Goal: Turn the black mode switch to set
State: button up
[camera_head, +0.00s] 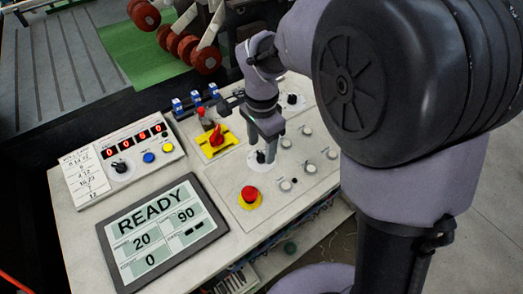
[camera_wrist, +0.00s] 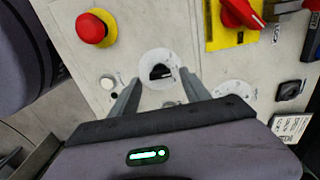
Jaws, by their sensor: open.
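A black rotary switch (camera_wrist: 160,72) on a round white plate (camera_wrist: 153,58) sits on the pale panel; its lettering is too small to read. My gripper (camera_wrist: 159,80) is open, with one finger on either side of this switch in the wrist view. I cannot tell whether the fingers touch it. In the head view my gripper (camera_head: 264,153) points down at the panel, and the black switch (camera_head: 261,157) shows between the fingertips. Nothing is held.
A red emergency button (camera_head: 250,195) on yellow stands nearby. A red rotary handle (camera_head: 216,136) on a yellow plate is behind left. Another black knob (camera_head: 292,99) is farther back. A READY screen (camera_head: 162,231) and a red-digit counter box (camera_head: 130,150) lie left.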

notch_tip(320, 180, down, 2)
jog(key=shift+f, duration=0.1)
grip_shut()
jog(key=shift+r+n, duration=0.2)
jog(key=shift+n, duration=0.2)
jog(key=n+p, duration=0.2)
jog(key=n, duration=0.1)
jog(key=shift+n, duration=0.3)
jog(key=shift+n+p, duration=1.15)
jog(key=shift+n, duration=1.05)
jog(key=shift+f, duration=0.1)
